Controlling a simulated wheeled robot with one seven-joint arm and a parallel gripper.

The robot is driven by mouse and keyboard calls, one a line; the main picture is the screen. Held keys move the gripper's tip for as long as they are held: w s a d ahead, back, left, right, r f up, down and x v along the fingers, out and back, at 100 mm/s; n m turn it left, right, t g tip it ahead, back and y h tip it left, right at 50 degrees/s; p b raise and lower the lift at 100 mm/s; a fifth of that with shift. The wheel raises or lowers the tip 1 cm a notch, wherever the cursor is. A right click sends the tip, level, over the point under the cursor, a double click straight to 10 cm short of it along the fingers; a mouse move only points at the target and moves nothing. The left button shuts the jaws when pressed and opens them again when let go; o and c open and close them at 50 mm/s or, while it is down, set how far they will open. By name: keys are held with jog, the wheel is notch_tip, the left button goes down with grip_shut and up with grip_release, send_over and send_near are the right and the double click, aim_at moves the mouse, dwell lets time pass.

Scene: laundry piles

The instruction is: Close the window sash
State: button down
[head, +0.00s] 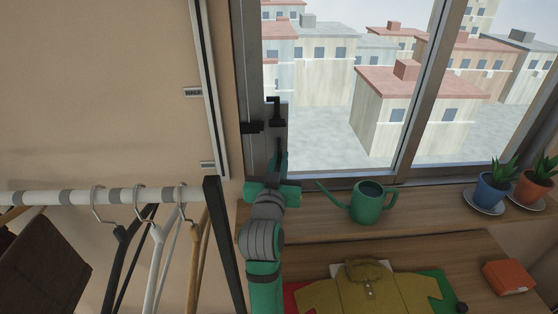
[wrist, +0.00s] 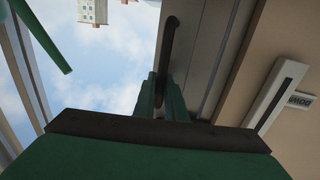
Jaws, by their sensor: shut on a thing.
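The window sash has a grey metal frame (head: 250,60), seen at the left of the window in the head view. A dark handle (head: 277,112) is mounted on it. In the wrist view the dark handle (wrist: 169,42) runs down along the grey stile (wrist: 197,50) to between my fingers. My gripper (head: 279,160), with green fingers, is at the lower part of the handle. In the wrist view my gripper (wrist: 163,90) is shut on the handle. The fingers hide the handle's lower end. I cannot tell how far the sash stands open.
A green watering can (head: 368,202) stands on the wooden sill just right of my arm. Potted plants in a blue pot (head: 492,192) and an orange pot (head: 533,187) stand farther right. A clothes rail (head: 65,197) with hangers is at the left. A yellow shirt (head: 355,292) lies below.

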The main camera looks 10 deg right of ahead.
jog(key=c, duration=1.8)
grip_release()
jog(key=shift+a+r, duration=0.1)
jog(key=shift+a, duration=0.35)
jog(key=shift+d, duration=0.15)
jog(key=shift+v, duration=3.8)
jog(key=shift+d, duration=0.1)
